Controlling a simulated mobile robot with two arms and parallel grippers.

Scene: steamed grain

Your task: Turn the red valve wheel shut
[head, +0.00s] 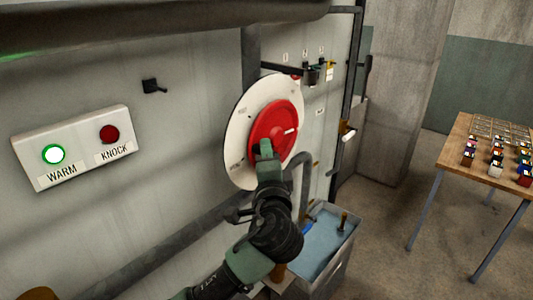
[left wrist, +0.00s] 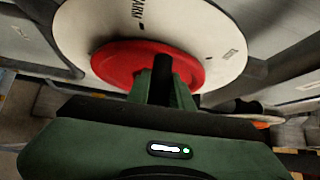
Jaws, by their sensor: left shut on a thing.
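The red valve wheel (head: 278,128) is a solid red disc with a white pointer line, mounted on a round white dial plate (head: 238,128) on the wall. The wheel also shows in the left wrist view (left wrist: 115,62), in front of the white plate (left wrist: 215,25). My left gripper (head: 264,150) is at the lower left part of the wheel, shut on it. In the left wrist view its green fingers (left wrist: 162,85) meet a dark post in front of the wheel's face. What lies between the fingertips is mostly hidden. My right gripper is not in view.
A white box (head: 75,147) on the wall carries a lit green-ringed WARM lamp and a dark red KNOCK lamp. A blue-topped basin (head: 318,240) stands below right of the wheel. A wooden table (head: 455,150) with several small items stands at right. Pipes run along the wall.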

